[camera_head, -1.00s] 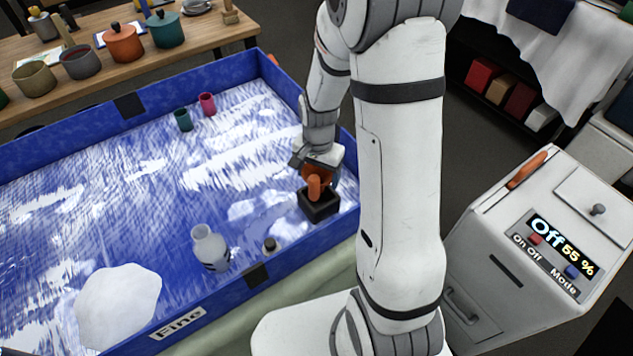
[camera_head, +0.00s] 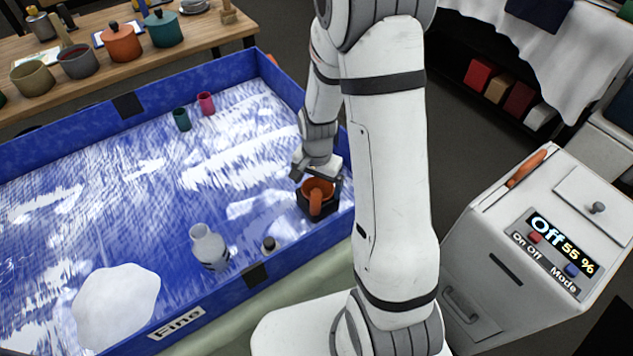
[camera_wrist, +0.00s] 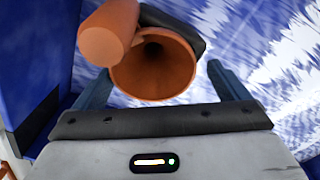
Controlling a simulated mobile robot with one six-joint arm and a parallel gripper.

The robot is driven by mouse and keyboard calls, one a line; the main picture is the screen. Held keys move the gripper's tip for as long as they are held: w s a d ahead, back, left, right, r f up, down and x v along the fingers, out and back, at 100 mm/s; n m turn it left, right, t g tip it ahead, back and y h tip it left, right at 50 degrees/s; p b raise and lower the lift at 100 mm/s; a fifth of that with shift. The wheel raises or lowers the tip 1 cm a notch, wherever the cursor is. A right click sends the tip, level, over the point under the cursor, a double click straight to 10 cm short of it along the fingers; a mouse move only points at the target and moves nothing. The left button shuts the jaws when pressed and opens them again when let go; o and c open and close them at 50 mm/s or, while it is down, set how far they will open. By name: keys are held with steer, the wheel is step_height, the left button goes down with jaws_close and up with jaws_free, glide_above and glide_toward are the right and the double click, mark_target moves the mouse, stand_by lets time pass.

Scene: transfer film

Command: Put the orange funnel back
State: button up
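The orange funnel (camera_head: 317,190) sits in a small black square holder (camera_head: 305,205) in the right corner area of the blue tray. In the wrist view the funnel (camera_wrist: 152,76) shows its wide open mouth, with its thick orange handle at the upper left. Part of the dark holder (camera_wrist: 180,27) shows behind it. My gripper (camera_head: 318,176) is just behind and above the funnel. In the wrist view my gripper (camera_wrist: 160,88) is open, its two fingers apart on either side of the funnel's near rim, with gaps visible. I cannot tell its exact height over the rim.
The blue tray's wall (camera_head: 310,247) runs close beside the holder. Green (camera_head: 182,119) and pink (camera_head: 206,103) cups stand farther back. A white mound (camera_head: 115,305) lies front left; the tray middle is clear.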

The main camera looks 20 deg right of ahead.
mark_target(317, 185)
steer(key=shift+r+p, duration=0.4)
steer(key=shift+r, duration=0.2)
step_height(317, 185, up, 11)
steer(key=s+r+n+t, duration=0.1)
steer(key=s+r+n, duration=0.1)
steer(key=s+r, duration=0.2)
steer(key=s+r+n+t, duration=0.1)
steer(key=s+r+n, duration=0.2)
steer(key=s, duration=0.3)
steer(key=s+r+n+t, duration=0.1)
steer(key=s+r+n, duration=0.2)
steer(key=s+r, duration=0.2)
steer(key=shift+s+a, duration=0.1)
steer(key=shift+a, duration=0.1)
